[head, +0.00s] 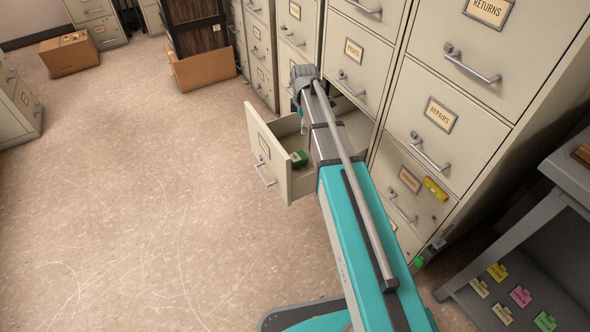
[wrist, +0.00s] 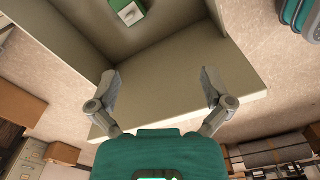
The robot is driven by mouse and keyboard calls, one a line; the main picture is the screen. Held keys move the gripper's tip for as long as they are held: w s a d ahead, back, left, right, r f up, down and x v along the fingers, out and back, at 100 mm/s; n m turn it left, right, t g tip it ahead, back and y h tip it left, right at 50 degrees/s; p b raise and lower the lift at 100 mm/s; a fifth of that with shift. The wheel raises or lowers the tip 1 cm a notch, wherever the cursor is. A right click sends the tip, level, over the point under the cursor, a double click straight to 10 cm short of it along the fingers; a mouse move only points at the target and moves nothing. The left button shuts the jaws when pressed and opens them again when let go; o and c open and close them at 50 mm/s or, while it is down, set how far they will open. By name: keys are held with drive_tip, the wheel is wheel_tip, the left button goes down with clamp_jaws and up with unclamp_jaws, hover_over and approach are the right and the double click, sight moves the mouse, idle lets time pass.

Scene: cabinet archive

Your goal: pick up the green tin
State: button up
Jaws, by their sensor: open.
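The green tin (head: 299,159) sits inside the open drawer (head: 262,140), close to the drawer's front panel. In the wrist view the green tin (wrist: 128,12) is at the top edge, left of centre, partly cut off and with a pale patch on it. My gripper (wrist: 160,88) is open and empty, its fingers spread apart over a beige drawer panel. The tin is beyond the fingertips and not between them. In the head view my arm hides much of the drawer's right side and most of the gripper.
Filing cabinets (head: 437,115) stand along the right. A yellow object (head: 435,189) is on a lower drawer front. A grey table (head: 560,165) has colored labels (head: 520,296) beneath it. Cardboard boxes (head: 70,54) sit at the back. The floor at left is clear.

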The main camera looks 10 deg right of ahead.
sight(299, 156)
drive_tip(key=w+f+n+b, duration=0.5)
drive_tip(key=w+f+b, duration=0.2)
drive_tip(key=f+b, duration=0.3)
drive_tip(key=shift+w+d+f+n, duration=0.2)
drive_tip(key=shift+w+f+n, duration=0.15)
drive_tip(key=shift+f, duration=0.45)
drive_tip(key=shift+f, duration=0.1)
wheel_tip(299, 156, down, 8)
drive_tip(key=b, duration=0.8)
drive_tip(key=shift+f+b, duration=0.2)
drive_tip(key=shift+b, duration=0.15)
drive_tip(key=shift+f, duration=0.15)
drive_tip(key=shift+s+d+f+b, duration=0.1)
drive_tip(key=shift+s+f+b, duration=0.05)
drive_tip(key=shift+f+b, duration=2.4)
drive_tip(key=shift+r, duration=0.15)
drive_tip(key=c, duration=1)
